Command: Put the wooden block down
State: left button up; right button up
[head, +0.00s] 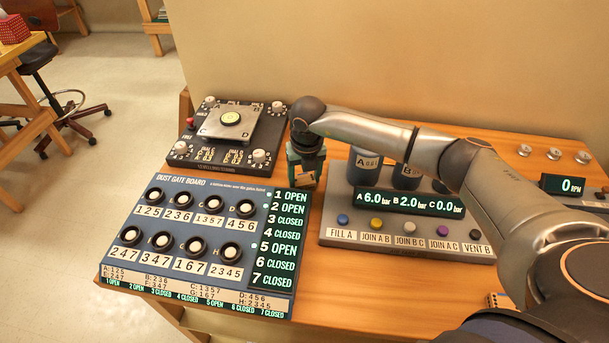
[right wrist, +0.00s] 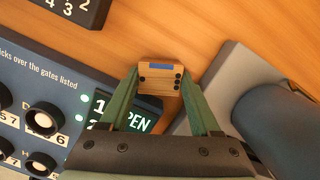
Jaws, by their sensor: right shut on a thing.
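The wooden block (right wrist: 160,79) shows between the green fingertips of my right gripper (right wrist: 160,88) in the right wrist view. It is light wood with a blue strip and several dark dots. In the head view, the block (head: 304,180) is at the lower end of my right gripper (head: 304,172), between the dust gate board and the pressure panel. The gripper is shut on it and points down. I cannot tell whether the block touches the table (right wrist: 205,35). My left gripper is not in view.
The dust gate board (head: 190,262) lies just left of the gripper. A grey panel (head: 335,205) with cylinders and coloured buttons stands close on the right. A dial box (head: 180,150) sits behind left. Bare wood shows in the narrow gap between them.

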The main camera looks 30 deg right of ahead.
jog(key=shift+f, duration=0.1)
jog(key=shift+f, duration=0.15)
jog(key=o, duration=1.3)
